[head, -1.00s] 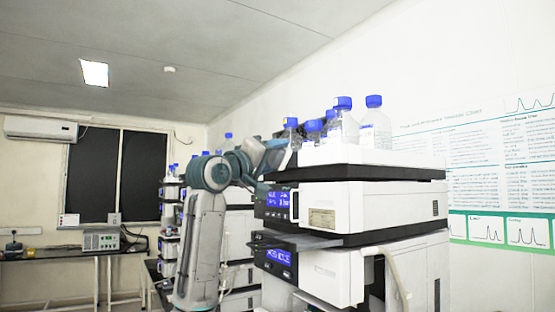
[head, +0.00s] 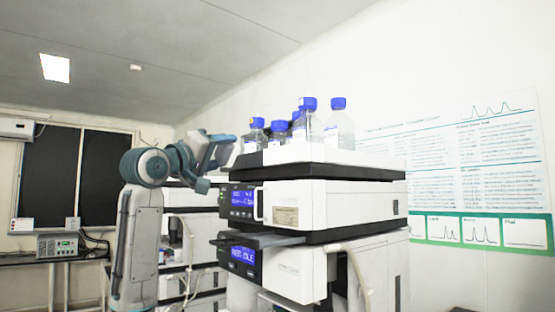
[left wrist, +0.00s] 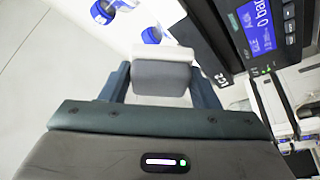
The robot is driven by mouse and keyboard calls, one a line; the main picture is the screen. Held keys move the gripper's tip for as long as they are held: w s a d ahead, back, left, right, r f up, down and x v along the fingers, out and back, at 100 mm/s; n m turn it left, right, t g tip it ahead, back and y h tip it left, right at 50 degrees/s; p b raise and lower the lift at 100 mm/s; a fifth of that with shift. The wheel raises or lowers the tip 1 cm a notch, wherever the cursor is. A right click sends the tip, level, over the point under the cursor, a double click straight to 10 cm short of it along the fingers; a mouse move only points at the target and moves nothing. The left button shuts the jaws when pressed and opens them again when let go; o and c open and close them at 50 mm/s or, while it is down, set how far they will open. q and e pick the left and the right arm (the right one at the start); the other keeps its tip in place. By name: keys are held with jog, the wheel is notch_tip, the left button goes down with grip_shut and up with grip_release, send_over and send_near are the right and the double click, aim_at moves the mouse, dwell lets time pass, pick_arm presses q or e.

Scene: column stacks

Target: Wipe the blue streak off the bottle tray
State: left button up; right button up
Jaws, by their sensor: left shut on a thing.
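The bottle tray (head: 310,153) is the white, low-sided top of the nearest instrument stack. Several clear bottles with blue caps (head: 338,130) stand in it. No blue streak can be made out on the tray from here. My left gripper (head: 222,152) is at the left end of the tray, about level with the bottles. In the left wrist view it is shut on a block (left wrist: 162,76), grey on its near face and pale on top, held between the two fingers. Whether the block touches anything is hidden. My right gripper is out of view.
Below the tray, the stack has modules with lit blue displays (head: 242,197) and a grey ledge (head: 262,240) jutting out in front. Another stack (head: 190,230) stands behind my left arm. A wall poster (head: 450,165) hangs at the right. Two blue caps (left wrist: 103,12) show near the block.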

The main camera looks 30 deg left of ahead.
pick_arm(q)
jog(key=s+a+b, duration=0.3)
jog(key=s+a, duration=0.1)
jog(key=s, duration=0.6)
jog(key=shift+s+a, duration=0.2)
jog(key=shift+s, duration=0.15)
